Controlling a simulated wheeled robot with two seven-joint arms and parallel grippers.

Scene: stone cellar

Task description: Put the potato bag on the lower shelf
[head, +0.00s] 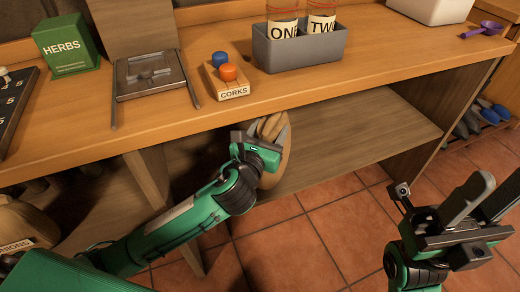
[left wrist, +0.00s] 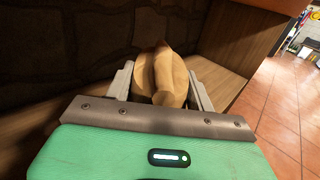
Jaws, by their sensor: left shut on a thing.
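The tan potato bag (head: 274,172) is held by my left gripper (head: 270,132) under the worktop, at the front of the lower shelf (head: 350,140). Its gathered top shows between the two grey fingers in the left wrist view (left wrist: 162,75), where the left gripper (left wrist: 160,92) is shut on it. My arm hides part of the bag and its label. I cannot tell whether its base touches the shelf. My right gripper (head: 484,200) is open and empty at the right, over the tiled floor. The shelf board also shows in the left wrist view (left wrist: 222,82).
The worktop (head: 330,85) overhangs the shelf. It carries a cork holder (head: 230,80), a grey bottle bin (head: 300,52) and a green herbs box (head: 68,48). An upright panel (head: 150,180) stands left of the shelf; an onion sack (head: 25,230) is farther left. The shelf's right part is clear.

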